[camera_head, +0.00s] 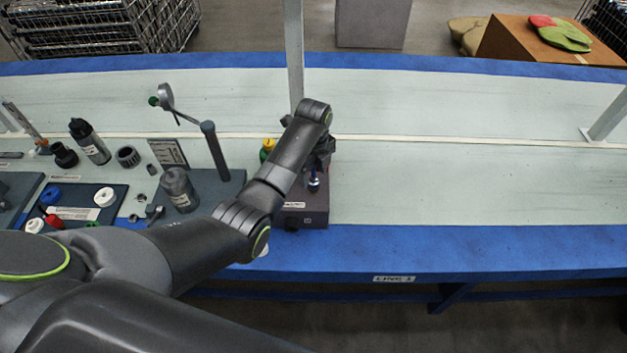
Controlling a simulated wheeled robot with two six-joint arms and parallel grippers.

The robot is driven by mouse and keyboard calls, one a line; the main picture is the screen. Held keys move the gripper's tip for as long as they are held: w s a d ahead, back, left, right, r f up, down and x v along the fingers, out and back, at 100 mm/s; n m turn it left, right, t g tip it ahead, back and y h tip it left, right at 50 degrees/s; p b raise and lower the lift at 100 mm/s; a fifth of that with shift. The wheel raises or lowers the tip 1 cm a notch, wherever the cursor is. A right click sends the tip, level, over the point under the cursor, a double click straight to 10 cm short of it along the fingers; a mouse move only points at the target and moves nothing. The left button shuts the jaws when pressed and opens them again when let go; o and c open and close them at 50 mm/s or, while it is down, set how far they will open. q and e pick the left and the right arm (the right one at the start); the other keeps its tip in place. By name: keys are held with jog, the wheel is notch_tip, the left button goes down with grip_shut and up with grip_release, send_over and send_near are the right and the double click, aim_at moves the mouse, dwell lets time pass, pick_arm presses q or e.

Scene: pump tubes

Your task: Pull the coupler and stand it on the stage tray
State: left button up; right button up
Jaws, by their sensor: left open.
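My left arm reaches from the lower left to a dark purple-grey box (305,217) near the bench's front edge. My left gripper (318,168) is open, pointing down over the box, and largely hidden by its own wrist. A small blue and white fitting (313,184) stands on the box just below the gripper. A yellow and green fitting (267,149) shows to the left, partly behind my arm. I cannot tell which fitting is the coupler. A dark tray (84,190) on the left, perhaps the stage tray, holds white, blue and red small parts. My right gripper is out of view.
A grey bottle (179,190) and a dark post (214,150) stand between tray and box. A black bottle (89,141) stands farther left. A pale upright pole (294,50) rises behind my wrist. The bench to the right (450,185) is clear.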

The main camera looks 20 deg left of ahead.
aim_at(314, 179)
pick_arm(q)
jog(key=shift+f, duration=1.9)
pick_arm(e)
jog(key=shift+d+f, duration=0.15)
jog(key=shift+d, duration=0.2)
pick_arm(q)
jog(key=shift+c, duration=0.4)
grip_shut()
jog(key=shift+w+r+p, duration=0.1)
jog(key=shift+r+p, duration=0.4)
jog(key=shift+p, duration=0.05)
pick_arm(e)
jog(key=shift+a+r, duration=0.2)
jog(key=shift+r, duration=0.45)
pick_arm(q)
jog(key=shift+r, duration=0.2)
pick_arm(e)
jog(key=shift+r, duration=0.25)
pick_arm(q)
jog(key=shift+f, duration=0.1)
jog(key=shift+r+p, duration=2.05)
jog(key=shift+p, duration=0.55)
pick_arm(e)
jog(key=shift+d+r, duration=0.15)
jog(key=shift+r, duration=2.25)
